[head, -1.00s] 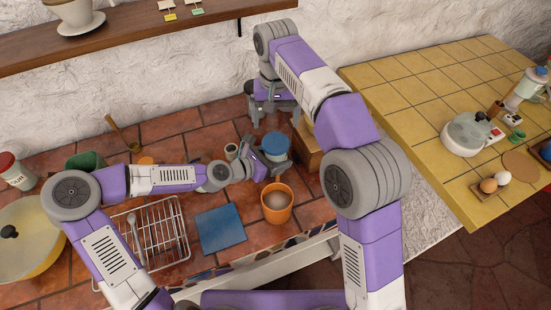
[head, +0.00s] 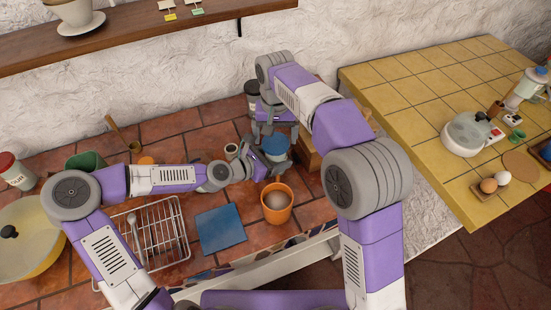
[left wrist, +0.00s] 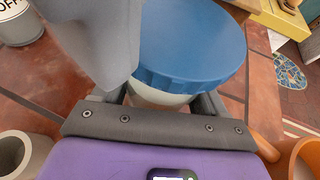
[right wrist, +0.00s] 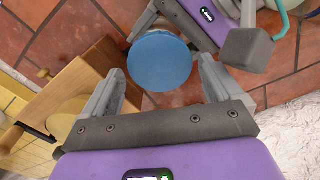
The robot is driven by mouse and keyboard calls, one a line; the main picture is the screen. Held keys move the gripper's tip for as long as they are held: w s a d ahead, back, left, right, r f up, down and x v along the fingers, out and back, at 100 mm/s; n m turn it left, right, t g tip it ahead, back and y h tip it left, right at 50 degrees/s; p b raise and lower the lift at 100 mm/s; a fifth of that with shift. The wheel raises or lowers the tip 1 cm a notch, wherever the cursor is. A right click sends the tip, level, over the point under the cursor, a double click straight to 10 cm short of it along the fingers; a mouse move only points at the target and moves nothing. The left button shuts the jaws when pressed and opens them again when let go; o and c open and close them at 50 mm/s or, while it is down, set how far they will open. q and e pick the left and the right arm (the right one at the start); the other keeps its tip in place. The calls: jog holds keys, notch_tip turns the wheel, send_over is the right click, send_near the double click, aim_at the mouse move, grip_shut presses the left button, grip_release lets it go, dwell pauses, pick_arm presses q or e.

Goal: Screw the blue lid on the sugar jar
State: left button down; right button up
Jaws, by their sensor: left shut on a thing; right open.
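The blue lid (head: 276,145) sits on top of the sugar jar, whose pale wall (left wrist: 155,97) shows just under the lid's rim in the left wrist view. I cannot tell how tightly the lid is seated. My left gripper (head: 268,166) is shut on the jar from the left, below the lid. My right gripper (head: 267,130) is open and comes from above and behind the lid. In the right wrist view the lid (right wrist: 160,62) appears as a round disc beyond and between my right fingers (right wrist: 158,92), with nothing gripped. Most of the jar is hidden.
An orange pot (head: 276,204) stands close in front of the jar. A wooden box (head: 309,150) stands just right of it. A blue square (head: 220,229) and a wire rack (head: 151,235) lie front left. A dark-lidded canister (head: 251,90) stands behind.

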jog(key=shift+f, duration=0.65)
jog(key=c, duration=0.9)
jog(key=o, duration=1)
jog(key=shift+o, duration=0.2)
jog(key=shift+r, duration=0.1)
notch_tip(320, 180, up, 12)
pick_arm(q)
grip_release()
